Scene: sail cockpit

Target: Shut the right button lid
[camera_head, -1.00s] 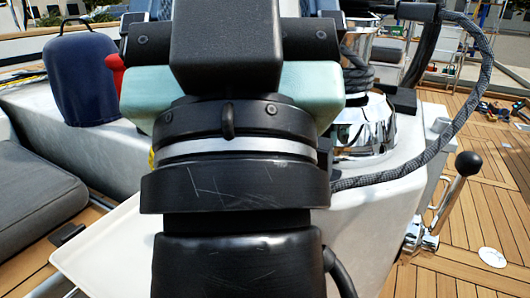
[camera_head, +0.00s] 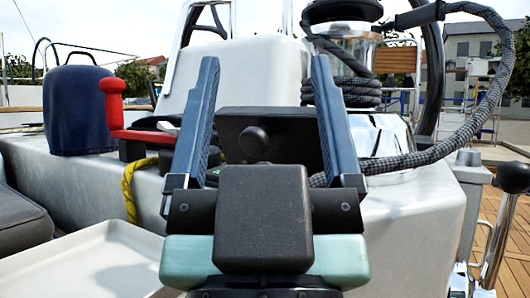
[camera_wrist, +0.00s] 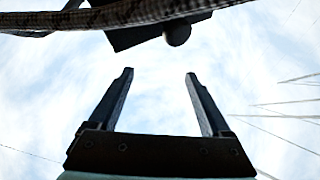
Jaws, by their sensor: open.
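A dark flat panel (camera_head: 285,138) with a round black knob (camera_head: 253,140) shows between my fingers in the head view, partly hidden by my gripper. It looks like the button lid, but I cannot tell left from right lid. In the wrist view a black plate (camera_wrist: 130,36) with a round knob (camera_wrist: 178,34) is at the top, beyond my fingertips and apart from them. My gripper (camera_head: 266,62) is open and empty, with its fingers pointing up in the head view. In the wrist view the gripper (camera_wrist: 159,73) has only sky between its fingers.
A grey rope (camera_head: 420,155) wraps the chrome winch (camera_head: 350,45) and hangs at the right. A red handle (camera_head: 115,110) and a blue bag (camera_head: 78,112) stand left. A white tray (camera_head: 95,262) is at the lower left. A black-knobbed lever (camera_head: 497,235) stands at right.

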